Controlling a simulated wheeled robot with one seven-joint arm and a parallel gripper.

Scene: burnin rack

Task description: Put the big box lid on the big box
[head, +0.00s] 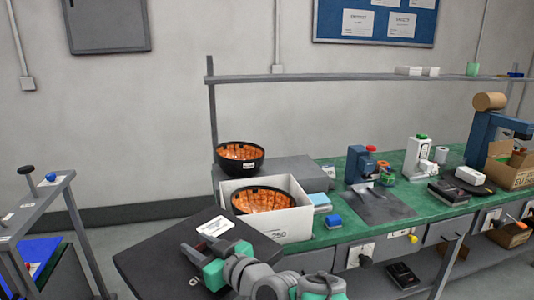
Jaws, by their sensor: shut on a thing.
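The big box (291,228) is a white open-topped box marked 250, standing at the left end of the green bench. Inside it sits a black bowl (264,199) with orange contents. A dark grey flat panel (150,258) with a white label (215,226) is in front and to the left of the box; it appears to be the big box lid, apart from the box. My gripper (188,250) is over this panel and shut on it. The fingertips and the contact are too small to see clearly, and my arm hides the panel's right part.
A second black bowl (240,156) with orange contents stands on a grey raised block (290,170) behind the box. A blue item (333,221) and a light blue stack (320,202) lie close to the box's right. A grey cart (42,215) stands at the left.

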